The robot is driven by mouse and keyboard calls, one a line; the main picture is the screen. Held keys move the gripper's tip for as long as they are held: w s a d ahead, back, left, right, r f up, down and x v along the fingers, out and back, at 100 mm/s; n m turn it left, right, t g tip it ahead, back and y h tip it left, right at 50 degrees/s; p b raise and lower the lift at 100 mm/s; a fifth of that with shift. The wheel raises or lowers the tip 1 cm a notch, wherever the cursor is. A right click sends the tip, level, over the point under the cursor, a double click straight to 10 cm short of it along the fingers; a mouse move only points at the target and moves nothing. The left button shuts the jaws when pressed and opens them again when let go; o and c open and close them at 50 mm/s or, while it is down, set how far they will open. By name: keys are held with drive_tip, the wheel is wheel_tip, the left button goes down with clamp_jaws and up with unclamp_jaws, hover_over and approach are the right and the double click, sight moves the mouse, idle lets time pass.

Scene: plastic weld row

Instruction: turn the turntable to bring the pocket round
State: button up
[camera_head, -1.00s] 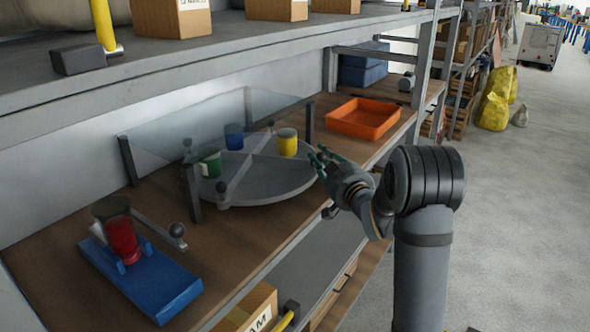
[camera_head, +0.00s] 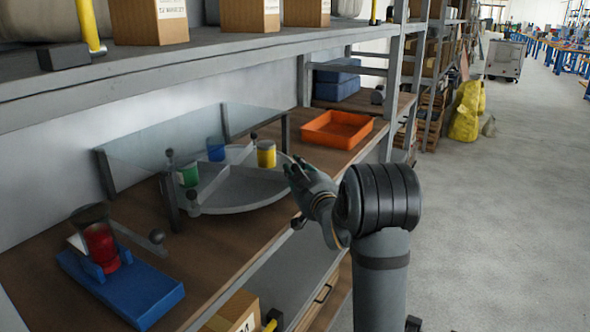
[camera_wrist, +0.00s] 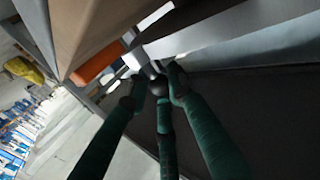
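The turntable (camera_head: 245,194) is a grey disc on the wooden shelf, with low dividers and dark round knobs at its rim. A yellow cylinder (camera_head: 266,154), a blue cylinder (camera_head: 216,149) and a green-and-white cylinder (camera_head: 188,174) stand in its sections. A clear guard on dark posts covers its back and left parts. My gripper (camera_head: 291,166) is at the turntable's right rim. In the wrist view my gripper's (camera_wrist: 156,82) green fingers have their tips close together, by a dark rounded part. I cannot tell whether they grip a knob there.
A blue fixture (camera_head: 140,290) with a red cylinder (camera_head: 100,246) and a ball-ended lever (camera_head: 157,237) sits at the shelf's front left. An orange tray (camera_head: 337,130) is behind right of the turntable. An upper shelf (camera_head: 200,62) with boxes overhangs.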

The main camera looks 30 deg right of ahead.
drive_tip(key=shift+o, duration=0.7)
drive_tip(key=shift+r, duration=0.25)
drive_tip(key=shift+s+f, duration=0.1)
drive_tip(key=shift+f, duration=0.05)
drive_tip(key=s, duration=0.5)
drive_tip(key=s+a, duration=0.1)
drive_tip(key=s, duration=0.1)
drive_tip(key=shift+s, duration=0.15)
